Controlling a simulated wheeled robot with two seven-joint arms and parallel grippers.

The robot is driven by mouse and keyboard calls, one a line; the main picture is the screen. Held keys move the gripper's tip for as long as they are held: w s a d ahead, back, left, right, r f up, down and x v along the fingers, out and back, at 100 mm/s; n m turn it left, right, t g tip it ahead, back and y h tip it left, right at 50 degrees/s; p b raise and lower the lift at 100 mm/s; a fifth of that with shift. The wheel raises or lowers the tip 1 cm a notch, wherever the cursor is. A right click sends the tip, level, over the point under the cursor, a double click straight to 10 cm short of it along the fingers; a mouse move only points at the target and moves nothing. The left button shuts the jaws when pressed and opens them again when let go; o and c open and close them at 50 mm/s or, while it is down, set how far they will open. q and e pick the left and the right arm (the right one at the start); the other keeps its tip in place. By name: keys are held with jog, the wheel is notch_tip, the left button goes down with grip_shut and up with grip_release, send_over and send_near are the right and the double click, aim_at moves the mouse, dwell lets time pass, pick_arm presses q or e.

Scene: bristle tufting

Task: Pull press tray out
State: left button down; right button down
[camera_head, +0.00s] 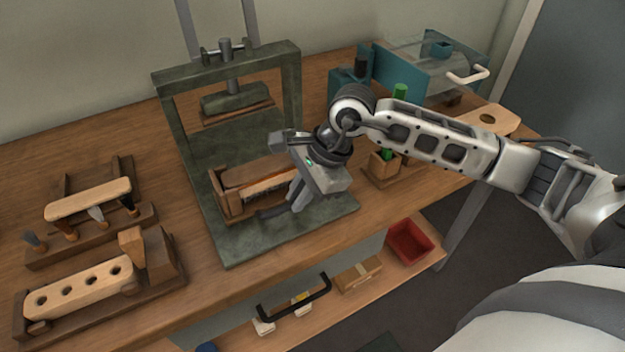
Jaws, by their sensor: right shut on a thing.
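The press (291,85) is a dark green frame with a raised pressing block (235,98) under its crossbar. The wooden press tray (222,196) sits low on the press's green base plate (240,245), with a brown block inside it. My right gripper (288,207) is at the tray's front side and is shut on the tray, near a dark handle-like bar (270,213). The gripper hides the tray's right end and the exact contact. My left gripper is not in view.
Left of the press lie a wooden rack with brushes (90,200) and a drilled wooden block (80,288) in a holder. A red bin (408,242) sits on the lower shelf.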

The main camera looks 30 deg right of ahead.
jog(key=shift+s, duration=0.4)
jog(key=c, duration=1.5)
grip_release()
jog(key=shift+r, duration=0.1)
jog(key=shift+d+r, duration=0.2)
jog(key=shift+r, duration=0.15)
jog(key=b+v, duration=0.1)
jog(key=v, duration=1.4)
jog(key=shift+r, duration=0.1)
